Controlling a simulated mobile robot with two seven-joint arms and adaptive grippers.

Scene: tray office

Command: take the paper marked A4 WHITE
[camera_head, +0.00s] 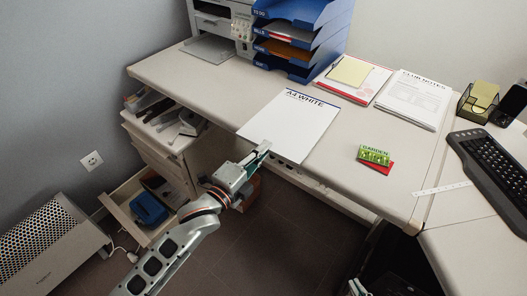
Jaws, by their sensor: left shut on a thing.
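The white paper (298,125) marked A4 WHITE lies near the front edge of the desk, its label at the far end. My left gripper (262,149) reaches in from the lower left and is shut on the paper's near left edge. The gripper's fingers hide a small part of that edge. A small part of my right gripper (358,288) shows at the bottom edge of the view. Its fingers cannot be made out well enough to tell their state.
Blue stacked trays (303,40) and a printer (222,22) stand at the back. Papers marked CLUB NOTES (414,98) and a red-edged sheet with a yellow pad (350,71) lie behind. A green GARDEN packet (374,155) lies to the right. An open drawer (125,208) juts out lower left.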

